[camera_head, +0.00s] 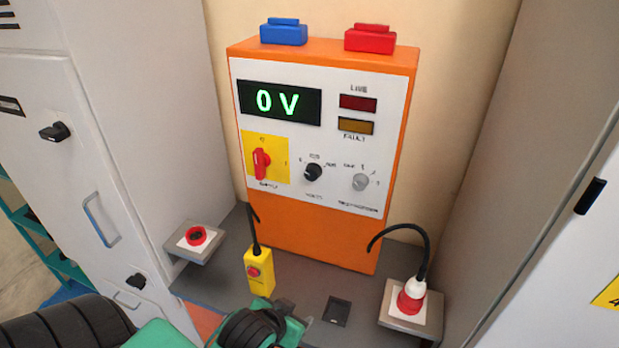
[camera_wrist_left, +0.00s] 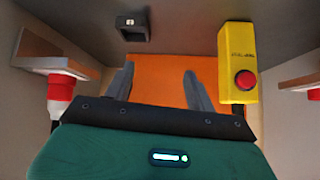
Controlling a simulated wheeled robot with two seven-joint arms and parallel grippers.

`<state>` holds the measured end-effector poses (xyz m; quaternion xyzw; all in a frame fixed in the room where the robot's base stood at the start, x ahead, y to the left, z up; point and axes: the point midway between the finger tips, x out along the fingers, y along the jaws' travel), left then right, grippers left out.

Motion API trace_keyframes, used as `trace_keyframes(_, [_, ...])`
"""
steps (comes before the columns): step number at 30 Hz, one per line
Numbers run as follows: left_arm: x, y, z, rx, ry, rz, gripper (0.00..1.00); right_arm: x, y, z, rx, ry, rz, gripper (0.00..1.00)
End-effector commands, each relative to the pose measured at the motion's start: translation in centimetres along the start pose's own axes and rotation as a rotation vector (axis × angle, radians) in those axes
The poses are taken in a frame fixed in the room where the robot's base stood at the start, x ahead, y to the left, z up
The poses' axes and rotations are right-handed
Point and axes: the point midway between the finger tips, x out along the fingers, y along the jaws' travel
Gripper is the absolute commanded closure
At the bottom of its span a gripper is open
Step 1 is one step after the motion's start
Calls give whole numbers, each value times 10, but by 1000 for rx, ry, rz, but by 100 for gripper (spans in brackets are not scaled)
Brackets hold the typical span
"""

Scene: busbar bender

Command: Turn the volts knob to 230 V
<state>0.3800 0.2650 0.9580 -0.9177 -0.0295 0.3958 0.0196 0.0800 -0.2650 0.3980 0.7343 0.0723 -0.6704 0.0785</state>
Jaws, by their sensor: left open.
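The volts knob (camera_head: 313,172) is a small round black knob on the white front panel, in the middle of the lower row. Marks stand around it; its pointer is too small to read surely. The display (camera_head: 279,102) above reads 0 V in green. My left gripper comes in at the bottom of the head view, low in front of the bench and well below the knob; its fingers are hidden there. In the left wrist view my left gripper (camera_wrist_left: 159,68) has its two fingers apart, with nothing between them, facing the orange cabinet (camera_wrist_left: 160,72). My right gripper is not in view.
A red switch (camera_head: 262,163) on a yellow plate is left of the knob, a grey knob (camera_head: 360,182) right. A yellow pendant (camera_head: 259,272) with a red button stands below on the grey bench. A red-white plug (camera_head: 411,295) with black cable is at right. Cabinets flank both sides.

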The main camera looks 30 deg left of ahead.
Motion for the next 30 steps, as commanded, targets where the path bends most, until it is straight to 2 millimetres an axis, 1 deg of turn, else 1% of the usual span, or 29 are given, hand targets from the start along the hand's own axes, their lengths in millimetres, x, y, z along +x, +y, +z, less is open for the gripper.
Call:
trace_keyframes(1, [-6, -10, -29, -34, 104, -25, 44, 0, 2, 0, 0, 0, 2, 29])
trace_keyframes(3, [-15, -23, -64, -77, 241, -54, 44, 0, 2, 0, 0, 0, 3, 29])
trace_keyframes(5, [-24, -34, -92, -108, 355, -76, 44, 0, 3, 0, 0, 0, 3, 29])
trace_keyframes(6, [-31, -41, -109, -126, 429, -89, 44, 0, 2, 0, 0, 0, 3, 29])
trace_keyframes(9, [-49, -56, -146, -163, 597, -113, 44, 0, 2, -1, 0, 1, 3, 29])
trace_keyframes(12, [-65, -66, -171, -185, 720, -128, 44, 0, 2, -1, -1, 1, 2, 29])
trace_keyframes(15, [-75, -72, -183, -194, 789, -135, 44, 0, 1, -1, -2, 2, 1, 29])
trace_keyframes(18, [-76, -74, -188, -197, 816, -137, 44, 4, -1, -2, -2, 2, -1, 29])
trace_keyframes(23, [-69, -75, -192, -197, 819, -136, 44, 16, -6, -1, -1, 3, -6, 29])
trace_keyframes(30, [-56, -78, -204, -195, 818, -137, 44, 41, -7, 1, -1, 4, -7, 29])
